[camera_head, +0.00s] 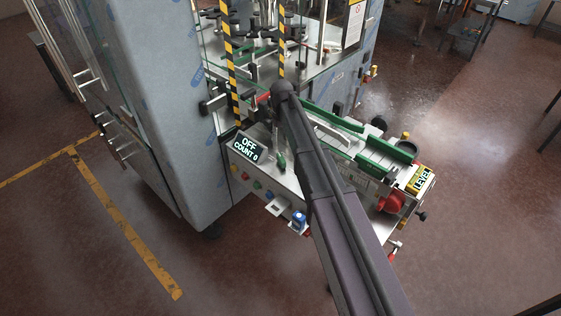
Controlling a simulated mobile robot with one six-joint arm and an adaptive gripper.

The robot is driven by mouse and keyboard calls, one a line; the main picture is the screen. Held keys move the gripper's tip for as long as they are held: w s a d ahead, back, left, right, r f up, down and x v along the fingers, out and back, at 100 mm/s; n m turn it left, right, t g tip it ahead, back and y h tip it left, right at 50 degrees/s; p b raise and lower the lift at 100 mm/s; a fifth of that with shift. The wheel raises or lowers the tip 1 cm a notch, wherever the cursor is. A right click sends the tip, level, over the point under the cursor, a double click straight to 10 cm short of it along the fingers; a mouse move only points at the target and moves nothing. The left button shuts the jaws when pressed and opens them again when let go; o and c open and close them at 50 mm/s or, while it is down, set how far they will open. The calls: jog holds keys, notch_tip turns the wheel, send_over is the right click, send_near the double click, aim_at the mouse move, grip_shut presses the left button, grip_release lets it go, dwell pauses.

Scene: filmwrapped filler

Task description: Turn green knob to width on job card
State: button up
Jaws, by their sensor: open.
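A small green round control (257,185) sits on the front panel of the machine's conveyor unit, and a green-ended upright handle (281,160) stands above it. I cannot tell which, if either, is the green knob of the task. No job card can be read. A white sheet (353,22) hangs on the machine's glass at the top, its print too small to read. My dark arm (330,205) reaches from the bottom over the conveyor unit and covers part of it. My gripper is not visible; the arm's far end hides what is behind it.
A display (248,149) reads OFF, COUNT 0. A yellow LEVEL sign (421,180), a red knob (391,202) and green rails (384,151) are on the right. Black-yellow striped posts (232,75) and a grey cabinet (150,90) stand close by. Floor at lower left is clear.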

aim_at(281, 158)
jog(key=shift+f+b, duration=6.05)
jog(key=shift+f, duration=0.25)
